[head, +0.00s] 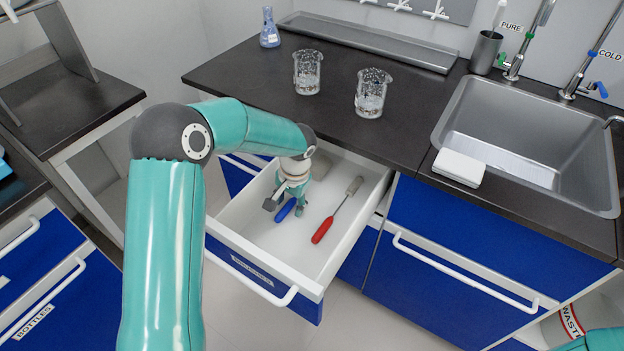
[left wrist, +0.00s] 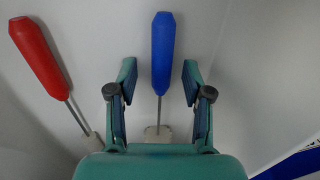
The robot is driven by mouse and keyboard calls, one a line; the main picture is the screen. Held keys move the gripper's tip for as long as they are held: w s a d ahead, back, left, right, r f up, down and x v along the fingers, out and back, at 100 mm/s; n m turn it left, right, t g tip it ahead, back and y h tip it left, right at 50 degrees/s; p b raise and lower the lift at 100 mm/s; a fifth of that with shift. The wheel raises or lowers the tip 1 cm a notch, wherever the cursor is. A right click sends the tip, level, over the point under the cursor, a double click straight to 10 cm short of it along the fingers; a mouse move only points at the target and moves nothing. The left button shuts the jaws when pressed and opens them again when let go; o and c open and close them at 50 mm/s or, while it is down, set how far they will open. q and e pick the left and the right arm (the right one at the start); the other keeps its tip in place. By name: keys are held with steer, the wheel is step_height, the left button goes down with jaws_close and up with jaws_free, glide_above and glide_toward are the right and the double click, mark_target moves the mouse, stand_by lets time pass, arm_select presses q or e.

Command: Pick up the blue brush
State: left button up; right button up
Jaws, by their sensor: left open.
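The blue brush (left wrist: 162,55) lies in the open white drawer (head: 318,275). In the left wrist view its blue handle points up, and its thin shaft and pale head lie between my fingers. In the head view only part of its blue handle (head: 285,210) shows below my gripper. My left gripper (left wrist: 160,75) is open, with one finger on each side of the brush and a gap on both sides. It also shows in the head view (head: 284,208), reaching down into the drawer. My right gripper is not in view.
A red-handled brush (head: 322,230) lies in the drawer to the right of the blue one; it is left of it in the wrist view (left wrist: 40,58). The drawer walls surround my gripper. Two beakers (head: 371,93) stand on the dark counter above, left of the sink (head: 530,140).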

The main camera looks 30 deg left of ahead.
arm_select(q)
steer(key=shift+f, duration=0.1)
jaws_close()
stand_by(0.3)
